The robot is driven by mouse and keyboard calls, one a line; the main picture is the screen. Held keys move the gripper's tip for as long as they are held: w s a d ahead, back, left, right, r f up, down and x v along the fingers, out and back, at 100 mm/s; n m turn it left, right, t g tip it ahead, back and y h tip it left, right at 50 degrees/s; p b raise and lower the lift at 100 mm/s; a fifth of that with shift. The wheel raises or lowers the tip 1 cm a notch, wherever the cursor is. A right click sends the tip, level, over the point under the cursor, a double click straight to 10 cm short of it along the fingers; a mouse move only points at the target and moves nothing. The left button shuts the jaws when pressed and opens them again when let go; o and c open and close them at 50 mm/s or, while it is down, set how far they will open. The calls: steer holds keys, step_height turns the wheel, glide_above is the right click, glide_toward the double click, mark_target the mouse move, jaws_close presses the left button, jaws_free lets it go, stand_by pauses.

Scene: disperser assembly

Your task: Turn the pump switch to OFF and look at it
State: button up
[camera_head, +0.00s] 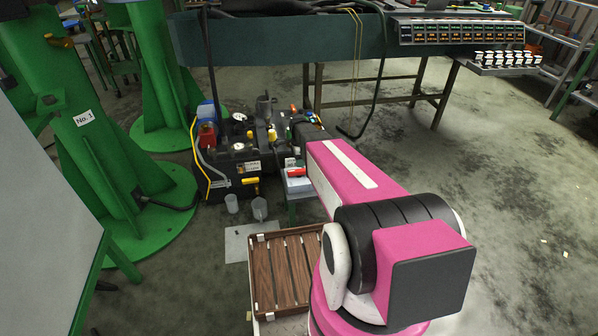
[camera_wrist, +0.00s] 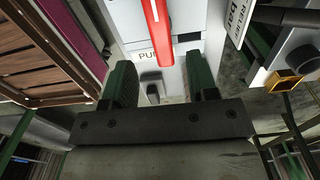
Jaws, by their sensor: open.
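The pump switch box (camera_head: 298,184) is a small pale box with a red handle (camera_head: 296,172), standing just left of my pink arm in the head view. In the wrist view the red handle (camera_wrist: 159,35) runs down from the top edge over the pale box face (camera_wrist: 190,20). A label (camera_wrist: 146,55) starting "PU" is partly covered by the handle. My gripper (camera_wrist: 158,68) is open, with its two green fingers on either side of the box's lower part. Nothing is seen held between them. Contact with the handle cannot be told. The head view does not show my fingers clearly.
A black pump unit (camera_head: 235,165) with hoses and valves stands behind the box. A wooden slatted crate (camera_head: 262,285) lies in front. Green columns (camera_head: 95,140) rise at left, and a bench (camera_head: 280,45) stands behind.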

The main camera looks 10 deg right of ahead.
mark_target(299, 170)
step_height(299, 170, down, 7)
steer(key=shift+r, duration=0.1)
stand_by(0.4)
steer(key=c, duration=0.9)
